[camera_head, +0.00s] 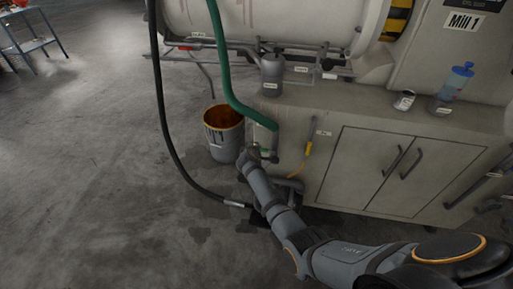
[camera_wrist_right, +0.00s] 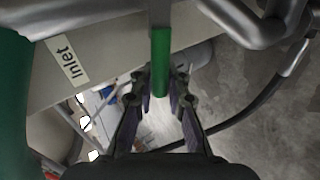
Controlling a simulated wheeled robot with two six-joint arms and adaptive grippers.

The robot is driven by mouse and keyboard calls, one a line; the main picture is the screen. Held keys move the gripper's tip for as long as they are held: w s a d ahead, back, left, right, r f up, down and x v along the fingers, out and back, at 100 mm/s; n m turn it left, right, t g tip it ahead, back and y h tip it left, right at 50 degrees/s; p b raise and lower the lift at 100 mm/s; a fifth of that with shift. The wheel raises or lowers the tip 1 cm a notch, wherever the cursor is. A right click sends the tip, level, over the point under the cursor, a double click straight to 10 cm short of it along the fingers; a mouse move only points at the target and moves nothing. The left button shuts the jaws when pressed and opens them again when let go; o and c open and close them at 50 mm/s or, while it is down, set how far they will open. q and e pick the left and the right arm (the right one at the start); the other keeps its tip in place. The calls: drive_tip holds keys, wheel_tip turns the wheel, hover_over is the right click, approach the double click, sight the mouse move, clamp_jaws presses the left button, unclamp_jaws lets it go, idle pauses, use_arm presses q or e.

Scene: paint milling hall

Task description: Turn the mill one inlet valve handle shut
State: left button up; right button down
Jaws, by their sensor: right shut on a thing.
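The inlet valve handle (camera_wrist_right: 161,60) is a narrow green bar in the right wrist view, running down from the top between my fingers. My right gripper (camera_wrist_right: 158,88) is shut on its lower end, one finger on each side. A white "Inlet" label (camera_wrist_right: 68,60) is on the pale surface left of the handle. In the head view my right arm reaches from the lower right to the cabinet's left end, where my right gripper (camera_head: 250,156) is at the valve below the green hose (camera_head: 228,75). The wrist mostly hides the handle there. My left gripper is not in view.
The Mill 1 cabinet (camera_head: 375,125) fills the right side. A paint-stained bucket (camera_head: 222,135) stands on the floor left of the valve. A black hose (camera_head: 163,115) hangs down and curves along the floor.

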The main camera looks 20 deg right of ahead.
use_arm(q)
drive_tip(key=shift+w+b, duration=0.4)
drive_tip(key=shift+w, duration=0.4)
use_arm(e)
drive_tip(key=shift+s+a+f+n+g+h, duration=0.15)
drive_tip(key=shift+f+n+g+h, duration=0.3)
drive_tip(key=shift+f, duration=0.5)
drive_tip(key=c, duration=1.3)
unclamp_jaws()
drive_tip(key=shift+r, duration=0.15)
drive_tip(key=shift+c, duration=0.2)
drive_tip(key=shift+r, duration=0.1)
drive_tip(key=shift+r, duration=0.2)
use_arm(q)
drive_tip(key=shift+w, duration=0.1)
use_arm(e)
wheel_tip(320, 180, up, 10)
drive_tip(key=shift+f, duration=0.2)
